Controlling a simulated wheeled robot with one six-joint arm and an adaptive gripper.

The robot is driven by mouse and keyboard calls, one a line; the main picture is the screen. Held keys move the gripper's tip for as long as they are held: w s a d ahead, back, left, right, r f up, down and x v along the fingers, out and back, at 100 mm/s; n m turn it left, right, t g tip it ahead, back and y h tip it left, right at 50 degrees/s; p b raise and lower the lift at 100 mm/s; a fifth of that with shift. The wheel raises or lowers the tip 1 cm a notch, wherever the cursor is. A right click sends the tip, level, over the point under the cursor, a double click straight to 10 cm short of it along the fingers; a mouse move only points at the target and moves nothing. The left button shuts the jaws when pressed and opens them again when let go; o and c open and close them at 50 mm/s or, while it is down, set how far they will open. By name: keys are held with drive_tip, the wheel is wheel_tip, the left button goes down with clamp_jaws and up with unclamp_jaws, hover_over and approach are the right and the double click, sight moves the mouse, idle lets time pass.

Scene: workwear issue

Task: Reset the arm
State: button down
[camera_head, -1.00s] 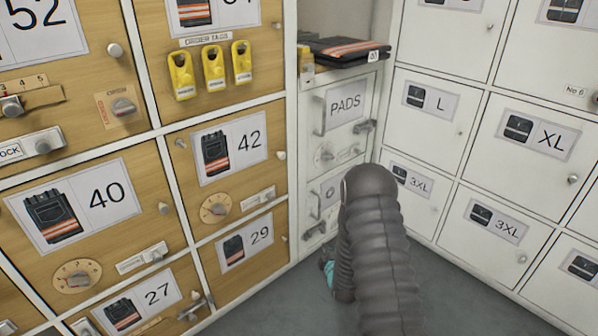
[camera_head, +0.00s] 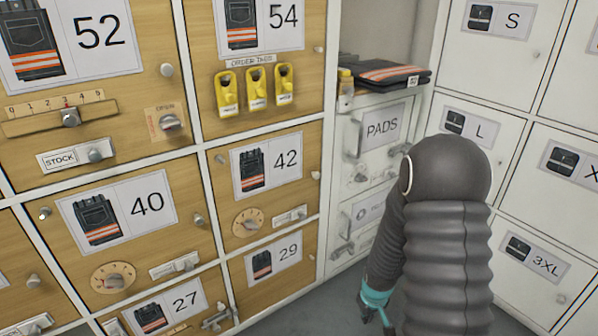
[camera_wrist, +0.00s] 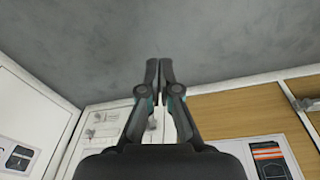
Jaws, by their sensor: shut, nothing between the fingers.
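My arm, in a dark ribbed sleeve, rises at the lower right of the head view and bends at a rounded joint. My gripper (camera_head: 377,318) hangs low below it, in front of the corner by the drawers, with a teal band at its wrist. In the wrist view my gripper (camera_wrist: 159,62) has its two dark fingers together, with nothing between them. The fingertips show against the grey floor (camera_wrist: 60,30) and touch nothing that I can see.
Wooden lockers with numbers, such as 40 (camera_head: 135,205), fill the left. White lockers, such as L (camera_head: 470,128), stand on the right. A PADS drawer (camera_head: 381,128) is in the corner, with folded dark workwear (camera_head: 385,75) above it. Yellow order tags (camera_head: 256,88) hang on the 54 door.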

drive_tip(key=s+a+r+m+t+p, duration=0.1)
drive_tip(key=s+r, duration=0.6)
drive_tip(key=r, duration=0.7)
drive_tip(key=s+a+r+m+t+p, duration=0.1)
drive_tip(key=s+r+p, duration=0.2)
drive_tip(key=r, duration=1.1)
drive_tip(key=s+a+r+m+t+p, duration=0.1)
drive_tip(key=s+r+t+p, duration=0.1)
drive_tip(key=s+r, duration=0.8)
wheel_tip(320, 180, up, 4)
drive_tip(key=shift+s+a+r, duration=0.2)
drive_tip(key=shift+s+r, duration=0.05)
drive_tip(key=shift+s, duration=0.1)
